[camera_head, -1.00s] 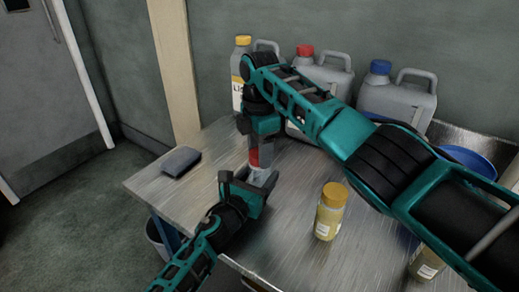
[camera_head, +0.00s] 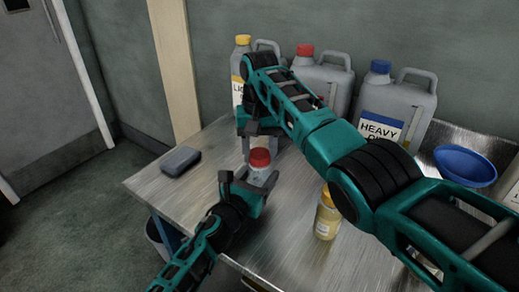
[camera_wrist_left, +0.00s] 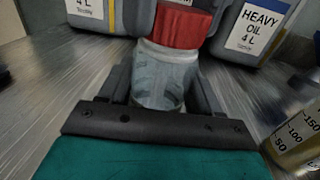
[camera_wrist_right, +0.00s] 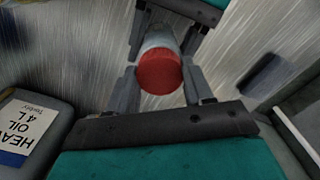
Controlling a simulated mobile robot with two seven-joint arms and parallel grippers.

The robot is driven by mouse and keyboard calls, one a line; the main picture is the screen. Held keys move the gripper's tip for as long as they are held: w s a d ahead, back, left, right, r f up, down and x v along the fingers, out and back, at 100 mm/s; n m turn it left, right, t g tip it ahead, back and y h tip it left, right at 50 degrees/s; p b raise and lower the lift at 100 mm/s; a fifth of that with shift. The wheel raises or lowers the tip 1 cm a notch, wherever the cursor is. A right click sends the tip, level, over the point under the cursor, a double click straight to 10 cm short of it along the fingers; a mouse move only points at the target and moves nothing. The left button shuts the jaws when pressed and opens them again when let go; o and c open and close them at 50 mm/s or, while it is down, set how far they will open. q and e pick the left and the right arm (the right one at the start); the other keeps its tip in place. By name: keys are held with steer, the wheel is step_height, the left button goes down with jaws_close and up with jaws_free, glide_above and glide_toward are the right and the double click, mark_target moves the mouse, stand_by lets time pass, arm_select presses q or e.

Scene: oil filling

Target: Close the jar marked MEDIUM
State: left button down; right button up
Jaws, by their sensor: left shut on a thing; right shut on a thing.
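No marking is readable on the jar.
Grey canisters with yellow (camera_head: 242,40), red (camera_head: 305,50) and blue (camera_head: 380,67) caps line the back, the blue-capped one marked HEAVY. A dark flat item (camera_head: 180,160) lies left.

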steer(key=m, duration=0.9)
steer(key=o, duration=1.2)
steer(key=shift+o, duration=0.2)
steer(key=shift+r, duration=0.1)
step_height(320, 180, up, 12)
arm_select(q)
steer(key=shift+c, duration=0.7)
jaws_free()
